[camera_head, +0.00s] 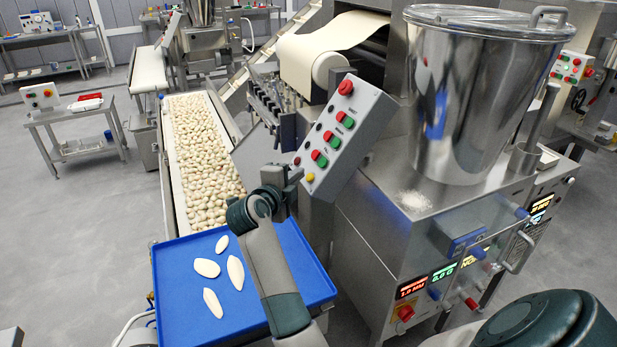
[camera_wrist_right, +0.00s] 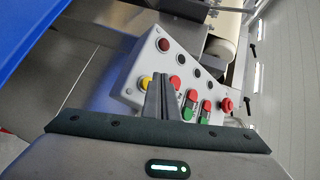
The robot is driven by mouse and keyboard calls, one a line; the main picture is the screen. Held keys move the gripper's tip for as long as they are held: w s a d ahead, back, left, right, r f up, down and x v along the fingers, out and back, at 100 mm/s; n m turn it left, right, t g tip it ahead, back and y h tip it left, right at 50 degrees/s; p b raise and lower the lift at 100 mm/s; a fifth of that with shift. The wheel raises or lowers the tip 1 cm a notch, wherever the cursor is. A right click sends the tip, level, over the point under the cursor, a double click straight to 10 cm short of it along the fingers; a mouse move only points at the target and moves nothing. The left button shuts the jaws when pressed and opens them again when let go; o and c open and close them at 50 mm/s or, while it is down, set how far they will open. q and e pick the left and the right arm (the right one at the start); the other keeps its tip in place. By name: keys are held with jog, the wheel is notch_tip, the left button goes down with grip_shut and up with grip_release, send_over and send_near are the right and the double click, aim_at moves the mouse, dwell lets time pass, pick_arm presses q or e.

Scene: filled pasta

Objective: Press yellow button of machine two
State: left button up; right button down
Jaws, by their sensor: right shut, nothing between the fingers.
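A grey tilted control panel (camera_head: 366,112) on the pasta machine carries red and green buttons and, at its lower end, a yellow button (camera_head: 310,177). My right gripper (camera_head: 293,175) is shut and empty, just left of the yellow button in the head view. In the right wrist view the panel (camera_wrist_right: 140,68) lies beyond the shut fingers (camera_wrist_right: 163,88). The yellow button (camera_wrist_right: 146,82) shows just left of the fingertips, partly covered by them. Whether the fingers touch the button or panel I cannot tell. My left gripper is not in view.
A blue tray (camera_head: 180,290) with several pasta pieces lies below my right arm. A conveyor of filled pasta (camera_head: 198,155) runs behind it. A large steel pot (camera_head: 465,100) stands on the machine at right. Floor at left is largely clear.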

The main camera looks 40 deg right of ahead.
jog(key=shift+w+a+r+p, duration=0.25)
jog(key=shift+a+r+p, duration=0.5)
jog(key=shift+a, duration=0.25)
jog(key=shift+w+a+r+p, duration=0.2)
jog(key=shift+a+r+p, duration=0.5)
jog(key=shift+a, duration=0.3)
jog(key=shift+d+r, duration=0.1)
